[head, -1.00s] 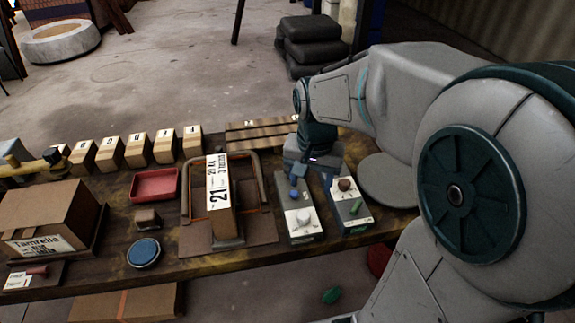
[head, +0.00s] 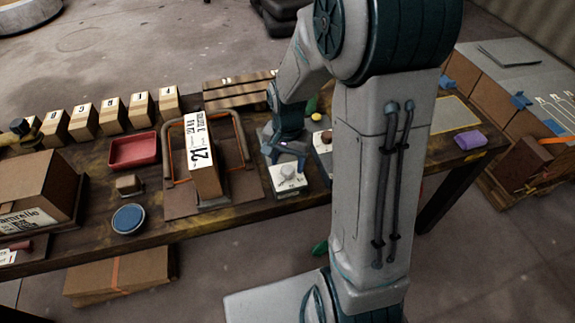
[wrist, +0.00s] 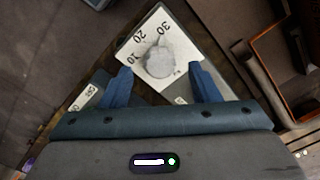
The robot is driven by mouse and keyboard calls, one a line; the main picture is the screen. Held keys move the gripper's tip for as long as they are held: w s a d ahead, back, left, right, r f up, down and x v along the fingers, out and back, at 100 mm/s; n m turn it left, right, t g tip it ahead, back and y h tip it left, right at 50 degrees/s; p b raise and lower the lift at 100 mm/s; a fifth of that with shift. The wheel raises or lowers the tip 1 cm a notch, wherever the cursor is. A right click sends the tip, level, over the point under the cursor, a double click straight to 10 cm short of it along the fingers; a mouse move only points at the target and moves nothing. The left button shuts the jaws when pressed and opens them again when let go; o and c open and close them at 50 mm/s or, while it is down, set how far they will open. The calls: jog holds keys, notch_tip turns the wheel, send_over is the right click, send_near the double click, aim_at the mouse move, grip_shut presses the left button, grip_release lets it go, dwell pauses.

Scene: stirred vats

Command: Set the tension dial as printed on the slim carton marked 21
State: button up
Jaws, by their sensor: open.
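A second box with a brown knob (head: 322,141) stands close to the right, partly behind my arm. A red tray (head: 134,150), a blue disc (head: 128,219) and a row of numbered blocks (head: 112,115) lie left. A purple item (head: 468,140) lies at the right end.

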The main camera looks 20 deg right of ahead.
jog(key=shift+f, duration=1.1)
jog(key=c, duration=1)
jog(key=shift+n, duration=0.3)
jog(key=n, duration=0.9)
jog(key=shift+d, duration=0.1)
